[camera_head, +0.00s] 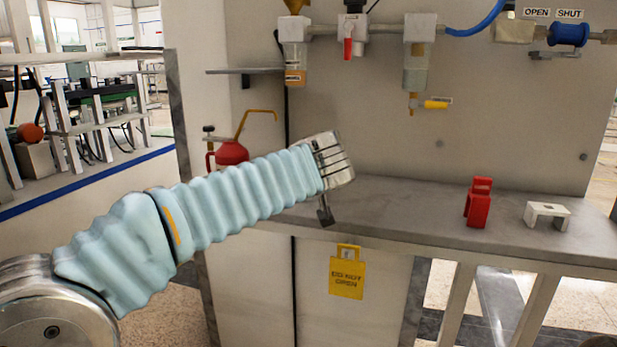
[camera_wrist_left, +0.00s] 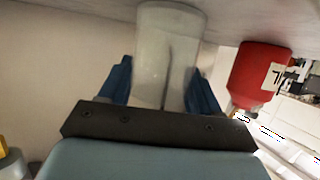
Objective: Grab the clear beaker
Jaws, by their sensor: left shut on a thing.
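The clear beaker (camera_wrist_left: 168,45) shows in the left wrist view, a see-through, slightly cloudy cylinder. It stands between the two blue fingers of my left gripper (camera_wrist_left: 163,84), which is shut on it. Its far end is close to the pale grey surface at the top of that view; I cannot tell whether they touch. In the head view my left arm reaches over the counter from the left, and its wrist hides the beaker and most of the gripper. My right gripper is in neither view.
A red oil can (camera_head: 231,152) stands behind my left arm and shows right of the beaker in the wrist view (camera_wrist_left: 262,75). A red block-like stand (camera_head: 478,205) and a pale bracket (camera_head: 547,214) sit on the grey counter (camera_head: 415,205). Valves hang above.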

